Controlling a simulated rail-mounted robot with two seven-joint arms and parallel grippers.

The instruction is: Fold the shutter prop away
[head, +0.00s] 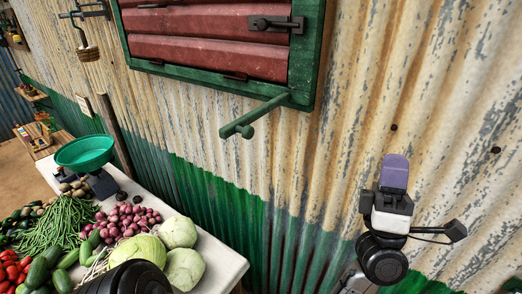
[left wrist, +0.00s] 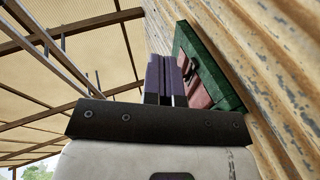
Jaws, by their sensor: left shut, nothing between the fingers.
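The shutter prop (head: 262,114) is a green bar with a short crosspiece at its free end. It sticks out from the lower right corner of the green window frame (head: 311,55), away from the wall. The red slatted shutter (head: 210,55) lies flat within the frame. My left gripper (head: 394,170) is right of the window and apart from the prop, its purple fingers together and empty. In the left wrist view the closed fingers (left wrist: 166,78) point up, with the window frame (left wrist: 222,75) beyond; I cannot make out the prop there. My right gripper is not in view.
A black latch (head: 275,24) sits on the shutter's right side. Below is a pale table (head: 222,256) with cabbages (head: 178,232), other vegetables and a green scale pan (head: 84,152). The corrugated wall (head: 350,130) is close behind my left gripper. Space between gripper and prop looks clear.

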